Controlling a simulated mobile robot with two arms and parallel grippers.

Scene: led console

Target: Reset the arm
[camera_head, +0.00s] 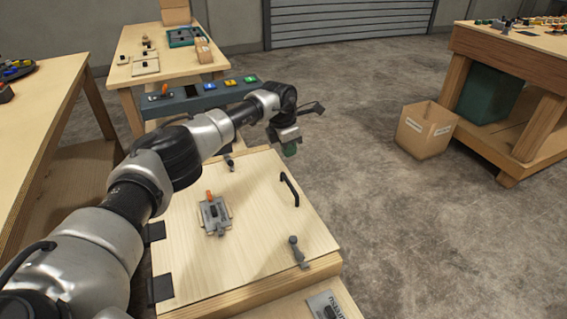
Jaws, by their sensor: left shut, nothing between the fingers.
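My left arm comes in from the lower left and reaches over a wooden box. My left gripper (288,142) is shut and hangs above the far right edge of the box lid, apart from the handle. A small green part shows at its tip; I cannot tell what it is. The box lid (255,235) is closed, with a black handle (289,189), dark hinges on the left and a grey switch plate (214,215) with an orange lever. A grey console (200,101) with blue, yellow and green buttons stands behind, partly hidden by my arm. My right gripper is out of view.
A grey latch (298,251) sits on the lid's near edge. Wooden tables stand at the left and far back (165,65). The concrete floor between is clear.

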